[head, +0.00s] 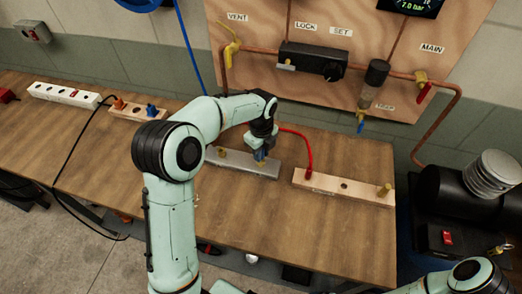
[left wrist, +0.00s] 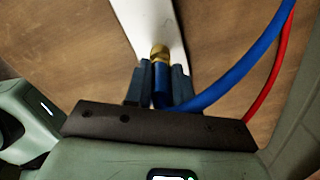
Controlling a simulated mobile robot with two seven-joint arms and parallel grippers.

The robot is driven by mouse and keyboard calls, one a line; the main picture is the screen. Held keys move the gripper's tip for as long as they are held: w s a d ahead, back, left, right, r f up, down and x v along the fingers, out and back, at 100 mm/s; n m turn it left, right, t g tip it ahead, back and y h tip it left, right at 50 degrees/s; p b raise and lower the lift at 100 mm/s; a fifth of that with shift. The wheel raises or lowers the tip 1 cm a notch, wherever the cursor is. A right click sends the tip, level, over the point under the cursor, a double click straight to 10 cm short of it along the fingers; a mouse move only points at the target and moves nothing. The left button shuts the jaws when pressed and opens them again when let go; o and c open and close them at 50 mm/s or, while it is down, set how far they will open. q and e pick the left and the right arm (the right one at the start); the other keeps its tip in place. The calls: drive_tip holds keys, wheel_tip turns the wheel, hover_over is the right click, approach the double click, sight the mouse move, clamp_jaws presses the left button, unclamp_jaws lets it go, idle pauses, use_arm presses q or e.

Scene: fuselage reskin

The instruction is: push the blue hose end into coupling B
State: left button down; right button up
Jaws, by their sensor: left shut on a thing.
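My left gripper (head: 262,158) is over the right part of a grey bar (head: 237,163) on the bench. In the left wrist view the gripper (left wrist: 160,90) is shut on the blue hose end (left wrist: 161,98), and the blue hose (left wrist: 230,80) curves off to the right. A brass piece (left wrist: 159,51) lies in line with the hose end, against the pale bar (left wrist: 150,20). I cannot tell how deep the hose end sits in it. Another brass fitting (head: 221,152) stands at the bar's left. No letter B is readable. My right gripper is out of view.
A wooden block (head: 325,184) with a brass fitting (head: 385,190) lies to the right, with a red hose (head: 308,145) running to its left end. A wooden holder (head: 136,110) and a white power strip (head: 62,95) are at the left. The front of the bench is clear.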

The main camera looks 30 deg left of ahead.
use_arm(q)
drive_tip(key=shift+f, duration=0.45)
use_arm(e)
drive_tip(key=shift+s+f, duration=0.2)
use_arm(q)
drive_tip(key=c, duration=0.9)
unclamp_jaws()
drive_tip(key=shift+o, duration=0.2)
drive_tip(key=shift+w+r+p, duration=0.1)
drive_tip(key=shift+r+p, duration=1)
drive_tip(key=shift+r, duration=1.5)
drive_tip(key=shift+f, duration=0.1)
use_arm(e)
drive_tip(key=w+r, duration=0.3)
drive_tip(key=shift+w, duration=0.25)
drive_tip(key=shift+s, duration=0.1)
